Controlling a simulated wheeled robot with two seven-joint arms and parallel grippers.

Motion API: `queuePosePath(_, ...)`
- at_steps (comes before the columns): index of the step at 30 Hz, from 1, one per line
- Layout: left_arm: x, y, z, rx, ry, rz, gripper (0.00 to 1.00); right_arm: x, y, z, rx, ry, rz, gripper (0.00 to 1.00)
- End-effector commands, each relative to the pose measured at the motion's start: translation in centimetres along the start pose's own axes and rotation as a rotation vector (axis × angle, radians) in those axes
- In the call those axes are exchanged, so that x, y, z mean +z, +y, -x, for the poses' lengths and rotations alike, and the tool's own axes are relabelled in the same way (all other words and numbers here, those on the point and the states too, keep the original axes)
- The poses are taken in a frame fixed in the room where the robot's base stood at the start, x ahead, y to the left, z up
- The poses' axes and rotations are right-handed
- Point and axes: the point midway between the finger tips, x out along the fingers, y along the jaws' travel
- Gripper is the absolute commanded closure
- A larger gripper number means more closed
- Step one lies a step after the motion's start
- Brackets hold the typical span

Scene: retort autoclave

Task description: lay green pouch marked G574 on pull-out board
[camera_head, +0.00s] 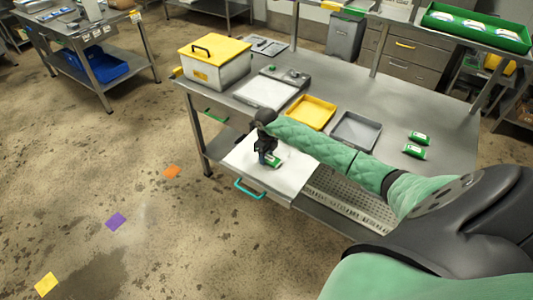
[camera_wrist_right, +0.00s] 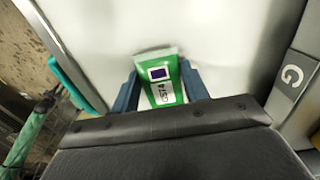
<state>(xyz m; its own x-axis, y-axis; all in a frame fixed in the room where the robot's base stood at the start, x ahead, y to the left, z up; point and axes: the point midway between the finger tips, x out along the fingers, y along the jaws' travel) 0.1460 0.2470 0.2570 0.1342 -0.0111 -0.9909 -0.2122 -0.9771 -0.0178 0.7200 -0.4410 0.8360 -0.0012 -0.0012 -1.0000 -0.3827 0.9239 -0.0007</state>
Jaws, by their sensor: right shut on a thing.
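The green pouch (camera_wrist_right: 158,78) is between the two blue fingers of my right gripper (camera_wrist_right: 160,88), which is shut on it. Its white label carries dark print that seems to end in 574; the first character is unclear. In the head view the pouch (camera_head: 273,160) shows just below the right gripper (camera_head: 268,156), over the white pull-out board (camera_head: 290,178). I cannot tell whether the pouch touches the board. The board juts from the steel bench and has a teal handle (camera_head: 250,189). A green-sleeved arm, apparently my left, shows at the wrist view's lower left; its gripper (camera_wrist_right: 45,104) is blurred.
On the bench behind stand a yellow tray (camera_head: 311,112), a grey tray (camera_head: 356,131) and a yellow-lidded box (camera_head: 214,63). A perforated metal surface (camera_head: 345,203) lies right of the board. Bare board surrounds the pouch.

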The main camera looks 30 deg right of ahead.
Motion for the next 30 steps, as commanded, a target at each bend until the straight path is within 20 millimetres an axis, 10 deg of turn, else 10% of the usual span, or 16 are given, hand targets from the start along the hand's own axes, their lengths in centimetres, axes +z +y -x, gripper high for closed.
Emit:
queuePosePath(15, -0.51, 0.09, -0.20, 0.001, 0.004, 0.001, 0.71, 0.01, -0.08, -0.29, -0.001, -0.001, 0.000, 0.63)
queuePosePath(19, -0.75, 0.19, -0.03, 0.001, 0.007, 0.001, 0.71, 0.01, -0.07, -0.23, -0.001, -0.001, 0.000, 0.33)
queuePosePath(30, -0.71, 0.19, 0.18, 0.001, 0.007, 0.001, 0.71, 0.01, -0.04, -0.01, 0.000, -0.001, 0.000, 0.33)
